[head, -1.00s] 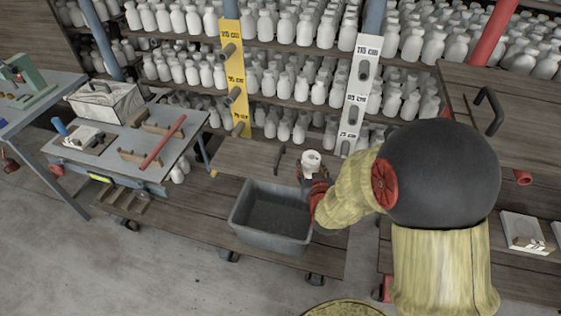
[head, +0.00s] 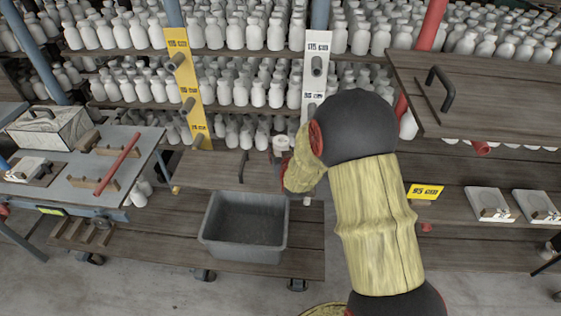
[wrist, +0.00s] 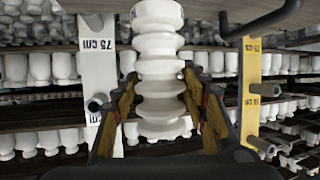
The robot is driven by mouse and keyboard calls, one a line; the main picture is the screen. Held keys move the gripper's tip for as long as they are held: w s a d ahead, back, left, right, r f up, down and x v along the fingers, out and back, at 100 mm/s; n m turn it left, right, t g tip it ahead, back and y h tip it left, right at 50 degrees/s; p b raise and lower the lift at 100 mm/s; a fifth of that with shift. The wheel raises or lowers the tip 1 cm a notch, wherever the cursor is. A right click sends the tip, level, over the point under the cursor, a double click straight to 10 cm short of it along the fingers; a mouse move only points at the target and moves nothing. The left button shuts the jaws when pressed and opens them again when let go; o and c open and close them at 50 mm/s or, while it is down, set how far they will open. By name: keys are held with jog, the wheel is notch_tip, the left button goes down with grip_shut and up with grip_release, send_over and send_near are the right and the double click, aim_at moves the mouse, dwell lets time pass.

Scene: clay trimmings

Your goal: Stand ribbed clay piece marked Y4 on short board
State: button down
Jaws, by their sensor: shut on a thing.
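A white ribbed clay piece (wrist: 160,75) fills the middle of the wrist view, with several stacked rounded ribs. My gripper (wrist: 162,105) is shut on it, one finger on each side. In the head view the gripper is mostly hidden behind my arm, and the top of the white piece (head: 281,143) shows above it, in front of the shelf. Its Y4 mark cannot be read. A wooden board with a dark handle (head: 216,168) lies low at the shelf front, left of the piece. A larger handled board (head: 500,97) is at upper right. I cannot tell which is the short board.
A grey bin (head: 243,250) stands on the low plank below the gripper. A yellow post (head: 184,75) and a white post (head: 317,45) carry height labels and pegs. White bottles crowd the shelves. A tool bench (head: 75,170) is left; white slabs (head: 489,203) are right.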

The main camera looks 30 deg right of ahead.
jog(key=shift+w+d+f, duration=0.25)
jog(key=shift+w+f, duration=0.3)
jog(key=shift+w+f+b, duration=0.1)
jog(key=shift+f+b, duration=0.9)
jog(key=shift+f, duration=0.6)
jog(key=shift+f, duration=0.2)
jog(key=c, duration=1.1)
grip_release()
jog(key=shift+o, duration=0.5)
jog(key=shift+r, duration=0.1)
